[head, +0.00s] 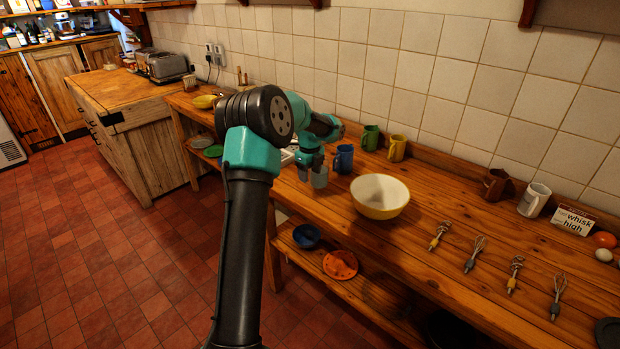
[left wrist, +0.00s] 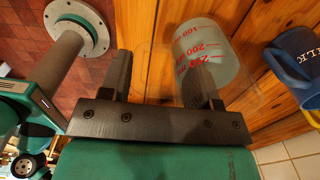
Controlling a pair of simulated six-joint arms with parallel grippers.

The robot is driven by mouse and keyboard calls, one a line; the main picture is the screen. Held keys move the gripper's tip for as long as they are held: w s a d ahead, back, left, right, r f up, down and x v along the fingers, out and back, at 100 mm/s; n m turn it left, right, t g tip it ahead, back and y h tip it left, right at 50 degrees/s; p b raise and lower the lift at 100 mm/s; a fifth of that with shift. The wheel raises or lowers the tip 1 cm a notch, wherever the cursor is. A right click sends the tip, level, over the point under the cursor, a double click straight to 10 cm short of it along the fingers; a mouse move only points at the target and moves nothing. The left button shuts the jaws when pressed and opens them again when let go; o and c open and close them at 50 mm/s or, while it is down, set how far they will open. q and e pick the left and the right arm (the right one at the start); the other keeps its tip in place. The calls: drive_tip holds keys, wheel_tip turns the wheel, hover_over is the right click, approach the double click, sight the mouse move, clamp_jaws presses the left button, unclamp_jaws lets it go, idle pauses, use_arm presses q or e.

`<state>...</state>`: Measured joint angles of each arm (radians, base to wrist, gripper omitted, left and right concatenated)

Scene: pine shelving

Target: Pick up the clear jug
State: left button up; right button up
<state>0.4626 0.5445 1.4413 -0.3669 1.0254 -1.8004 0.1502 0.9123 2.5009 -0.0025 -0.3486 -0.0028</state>
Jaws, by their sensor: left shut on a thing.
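The clear jug (left wrist: 208,52) has red measuring marks and shows upside down in the left wrist view, at the upper middle. In the head view the jug (head: 320,178) is a small greyish see-through shape at the back left of the wooden counter, partly hidden by my gripper. My left gripper (left wrist: 160,68) is shut on the jug, with one finger overlapping its marked body. The exact contact is hard to make out through the clear material. In the head view the left gripper (head: 311,163) points down at the jug. My right gripper is not in view.
A blue mug (head: 343,159) stands close right of the jug. Behind are a green mug (head: 370,138) and a yellow mug (head: 397,148). A yellow bowl (head: 381,194) sits to the front right. Several whisks (head: 475,254) lie further right. The tiled wall (head: 420,75) bounds the back.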

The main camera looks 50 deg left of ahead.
use_arm(q)
drive_tip(key=shift+r, duration=0.55)
drive_tip(key=s+d+r, duration=0.1)
drive_tip(key=s+d, duration=0.9)
drive_tip(key=d, duration=0.2)
drive_tip(key=shift+s, duration=0.35)
drive_tip(key=shift+w+r, duration=0.1)
drive_tip(key=shift+w, duration=0.05)
